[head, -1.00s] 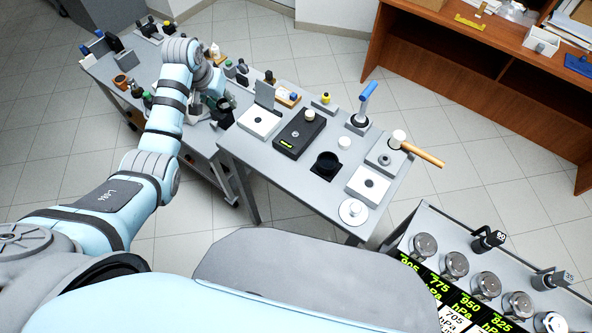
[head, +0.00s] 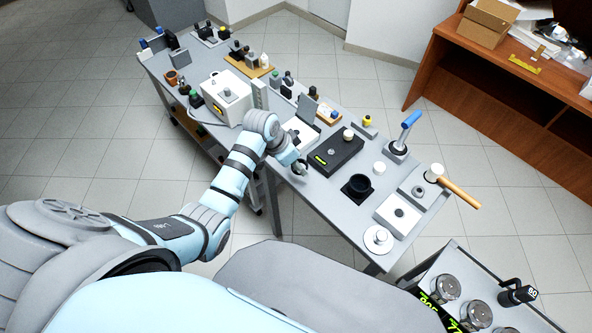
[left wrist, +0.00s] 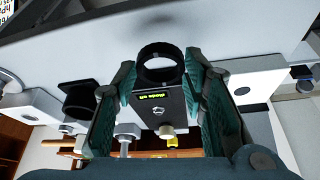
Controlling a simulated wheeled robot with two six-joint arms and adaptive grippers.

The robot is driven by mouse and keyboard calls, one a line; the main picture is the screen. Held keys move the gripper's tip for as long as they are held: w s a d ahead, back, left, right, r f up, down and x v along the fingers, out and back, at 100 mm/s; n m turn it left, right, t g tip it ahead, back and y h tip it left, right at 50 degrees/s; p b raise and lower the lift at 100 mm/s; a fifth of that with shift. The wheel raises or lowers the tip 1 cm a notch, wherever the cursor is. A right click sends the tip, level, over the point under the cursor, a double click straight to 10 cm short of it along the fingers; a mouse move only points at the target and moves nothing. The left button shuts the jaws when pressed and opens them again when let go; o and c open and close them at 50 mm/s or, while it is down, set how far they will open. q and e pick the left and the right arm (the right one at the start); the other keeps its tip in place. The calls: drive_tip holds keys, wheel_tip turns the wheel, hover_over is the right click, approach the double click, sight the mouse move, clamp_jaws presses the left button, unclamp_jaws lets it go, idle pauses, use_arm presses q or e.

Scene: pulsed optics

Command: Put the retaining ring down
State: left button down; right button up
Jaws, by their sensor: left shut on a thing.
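The retaining ring (left wrist: 160,65) is a black ring with an open middle in the left wrist view. My left gripper (left wrist: 158,78) is shut on it, with a green-padded finger on each side. In the head view my left gripper (head: 300,168) is over the near-left part of the grey table (head: 330,200), just left of a black box with a green display (head: 336,155). That box shows beyond the ring in the wrist view. The ring itself is too small to make out clearly in the head view. My right gripper is not in view.
A white box (head: 228,97) stands at left. Bare tabletop lies between the gripper and cup.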

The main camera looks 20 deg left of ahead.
use_arm(q)
wheel_tip(320, 180, down, 3)
drive_tip(key=shift+f+b, duration=0.1)
drive_tip(key=shift+b, duration=0.25)
drive_tip(key=shift+f, duration=0.1)
drive_tip(key=c, duration=1)
unclamp_jaws()
drive_tip(key=shift+o, duration=0.2)
drive_tip(key=p+v, duration=0.3)
drive_tip(key=v, duration=0.9)
drive_tip(key=shift+r, duration=0.25)
